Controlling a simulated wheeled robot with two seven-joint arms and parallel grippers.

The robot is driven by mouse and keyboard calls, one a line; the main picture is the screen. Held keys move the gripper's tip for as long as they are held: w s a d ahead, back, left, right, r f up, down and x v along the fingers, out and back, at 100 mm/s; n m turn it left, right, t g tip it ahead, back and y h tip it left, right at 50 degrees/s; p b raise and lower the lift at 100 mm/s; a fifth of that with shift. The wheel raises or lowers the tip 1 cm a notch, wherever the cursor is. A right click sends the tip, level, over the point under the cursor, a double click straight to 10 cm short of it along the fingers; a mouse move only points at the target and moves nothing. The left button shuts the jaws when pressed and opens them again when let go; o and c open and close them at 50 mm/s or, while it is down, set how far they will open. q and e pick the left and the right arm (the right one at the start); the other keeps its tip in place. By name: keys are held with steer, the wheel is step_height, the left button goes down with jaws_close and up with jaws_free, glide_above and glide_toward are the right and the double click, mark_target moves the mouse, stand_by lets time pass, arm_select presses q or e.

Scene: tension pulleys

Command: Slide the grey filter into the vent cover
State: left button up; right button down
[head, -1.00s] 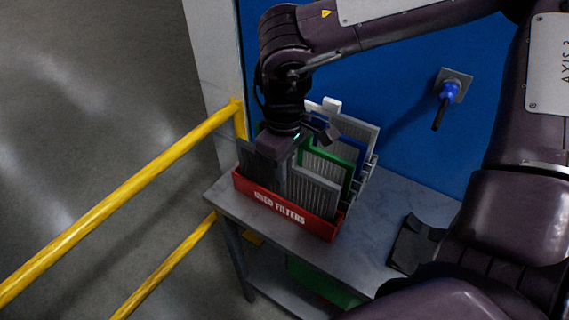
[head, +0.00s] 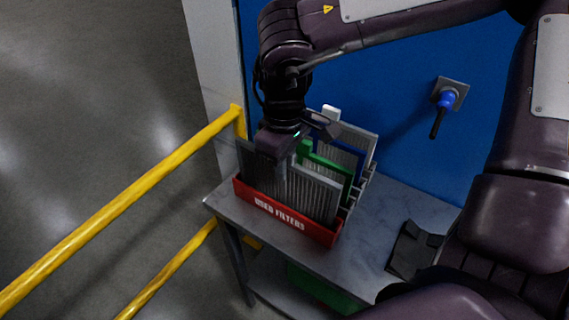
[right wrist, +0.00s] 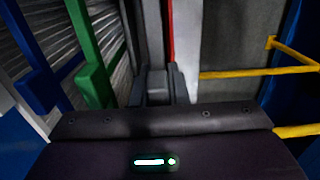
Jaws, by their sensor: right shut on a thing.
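The grey filter (head: 314,194) is a pleated panel in a grey frame, standing upright at the red bin marked "USED FILTERS" (head: 279,214). My right gripper (head: 277,152) is over the middle of its top edge and hides that part. In the right wrist view the fingers (right wrist: 158,88) are shut on a grey upright part, which looks like the filter's handle. The filter's lower edge is hidden behind the bin's front wall. I do not see the vent cover. My left gripper is not in view.
Green (head: 326,163), blue (head: 347,158) and white-handled (head: 331,112) filters stand close behind. The grey table (head: 375,205) is partly clear, with a dark object (head: 413,248) at its right. A yellow rail (head: 120,205) runs along the left, a blue wall behind.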

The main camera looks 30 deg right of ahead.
steer(key=shift+r+p, duration=0.3)
steer(key=shift+r, duration=0.45)
steer(key=shift+r+p, duration=0.5)
steer(key=shift+r, duration=1)
steer(key=shift+r+p, duration=1)
steer(key=shift+r, duration=1)
